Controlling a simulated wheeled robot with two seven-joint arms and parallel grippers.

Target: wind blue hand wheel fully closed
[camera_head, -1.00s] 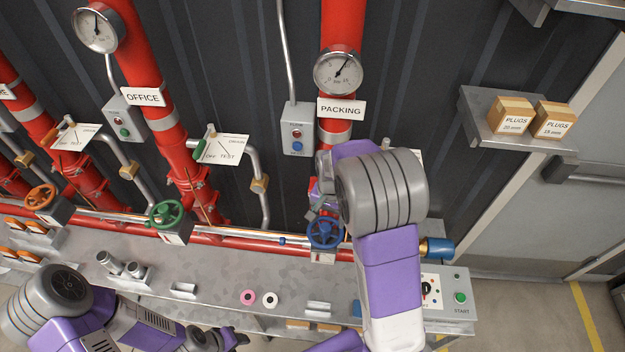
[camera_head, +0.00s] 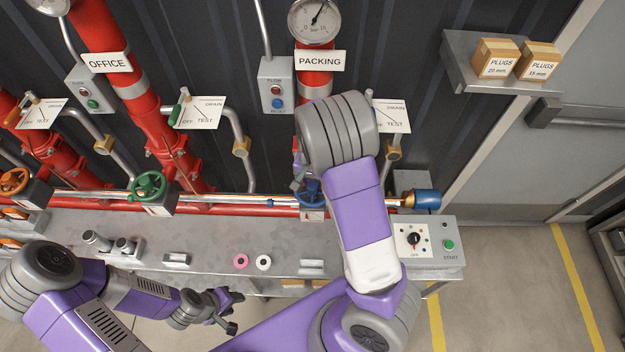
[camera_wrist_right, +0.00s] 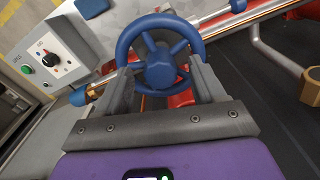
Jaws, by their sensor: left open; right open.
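The blue hand wheel (camera_head: 310,192) sits on the red pipe below the PACKING sign, partly hidden behind my right arm in the head view. In the right wrist view the blue wheel (camera_wrist_right: 160,62) shows whole, with spokes and a round hub. My right gripper (camera_wrist_right: 166,85) is open, its two fingers on either side of the wheel's near part. I cannot tell whether the fingers touch the rim. In the head view the right gripper is mostly hidden behind its arm. My left gripper (camera_head: 228,312) is open and empty, low in front of the bench.
A green hand wheel (camera_head: 149,186) and an orange one (camera_head: 14,181) are further left. A control box (camera_head: 428,240) with a knob and green START button stands at the bench's right end. Pink and white rings lie on the grey bench (camera_head: 210,235).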

